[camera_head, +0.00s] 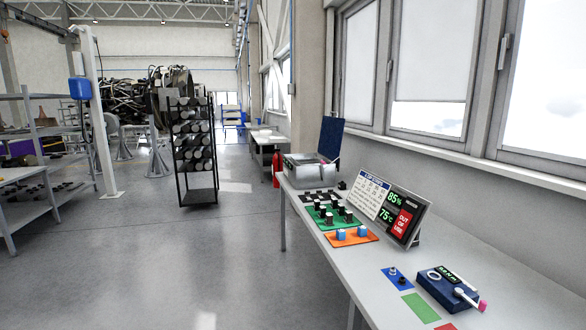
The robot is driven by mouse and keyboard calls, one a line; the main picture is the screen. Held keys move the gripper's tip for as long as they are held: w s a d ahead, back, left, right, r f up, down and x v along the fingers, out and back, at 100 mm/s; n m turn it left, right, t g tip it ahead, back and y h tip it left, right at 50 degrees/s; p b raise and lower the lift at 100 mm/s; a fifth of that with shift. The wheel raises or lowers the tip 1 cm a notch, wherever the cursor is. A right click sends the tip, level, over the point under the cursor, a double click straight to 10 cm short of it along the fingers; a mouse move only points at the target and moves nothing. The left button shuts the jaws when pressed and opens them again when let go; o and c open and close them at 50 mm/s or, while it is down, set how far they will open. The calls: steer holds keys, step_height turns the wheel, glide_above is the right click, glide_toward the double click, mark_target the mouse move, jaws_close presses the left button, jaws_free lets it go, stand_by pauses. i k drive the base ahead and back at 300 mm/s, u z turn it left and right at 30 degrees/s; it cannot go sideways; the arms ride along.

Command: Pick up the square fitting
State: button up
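I cannot tell for certain which piece is the square fitting. Two small blocky blue pieces (341,234) stand on an orange mat (368,237) on the long grey workbench (465,255). Several small dark pieces (329,219) stand on a green mat (314,213) just behind it, too small to make out their shape. A small dark round piece (393,271) sits on a blue mat (401,282) nearer to me. My gripper is not in view.
A tilted display panel (405,213) stands behind the mats, by the windows. A dark blue device (447,292) with a pink-tipped tool lies nearer. A grey case (313,173) with a raised lid is farther along. A black rack (193,150) stands left; the floor between is clear.

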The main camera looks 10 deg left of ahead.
mark_target(317, 203)
steer(key=u, duration=0.8)
steer(key=i, duration=0.85)
steer(key=u, duration=1)
steer(key=i, duration=1.1)
steer(key=z, duration=0.6)
steer(key=i, duration=1)
steer(key=z, duration=1.2)
steer(key=i, duration=0.3)
steer(key=z, duration=1)
